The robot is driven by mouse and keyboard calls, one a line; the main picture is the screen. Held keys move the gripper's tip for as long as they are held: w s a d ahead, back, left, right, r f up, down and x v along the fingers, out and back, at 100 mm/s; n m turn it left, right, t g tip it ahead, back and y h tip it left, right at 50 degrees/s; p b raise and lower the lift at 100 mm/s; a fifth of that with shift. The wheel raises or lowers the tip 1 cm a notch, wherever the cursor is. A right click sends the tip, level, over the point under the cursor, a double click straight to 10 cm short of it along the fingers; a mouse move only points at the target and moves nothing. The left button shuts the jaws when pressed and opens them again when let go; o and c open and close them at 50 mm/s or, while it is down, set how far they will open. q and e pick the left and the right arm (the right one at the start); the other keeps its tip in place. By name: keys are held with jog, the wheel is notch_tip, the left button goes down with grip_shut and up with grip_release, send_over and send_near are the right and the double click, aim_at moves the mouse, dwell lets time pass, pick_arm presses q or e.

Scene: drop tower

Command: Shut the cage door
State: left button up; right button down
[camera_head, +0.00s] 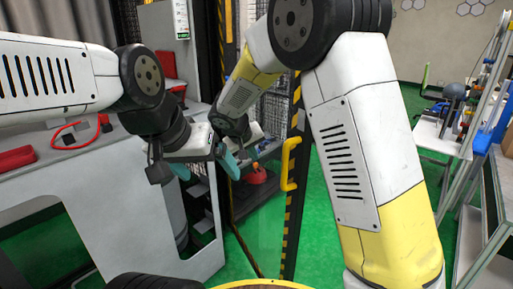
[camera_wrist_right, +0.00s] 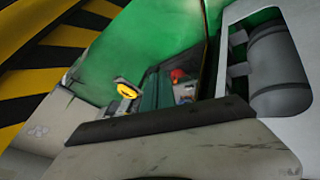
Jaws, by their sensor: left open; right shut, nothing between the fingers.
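The cage door (camera_head: 298,120) stands at the centre of the head view, with dark mesh above and a black-and-yellow striped edge. It appears to be swung out at an angle from the cage front; the exact gap is hard to judge. Its yellow handle (camera_head: 289,164) is on the striped edge. My left gripper (camera_head: 204,166) is open and empty in front of the cage, left of the handle. My right gripper (camera_head: 243,155) is shut and empty close beside it, partly hidden, also left of the handle and apart from it. Black-and-yellow stripes also show in the right wrist view.
A grey cabinet (camera_head: 130,215) with red items on top stands at the left. A red object (camera_head: 257,174) shows low beyond the door. The green floor (camera_head: 330,250) is clear around the door's foot. A shelf rack (camera_head: 485,120) stands at the right.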

jog(key=shift+w+d+f, duration=0.85)
jog(key=shift+w+d, duration=0.25)
jog(key=shift+w, duration=0.05)
jog(key=shift+w+d+f, duration=0.85)
jog(key=shift+w+d, duration=0.2)
jog(key=shift+w, duration=0.05)
jog(key=shift+d, duration=0.1)
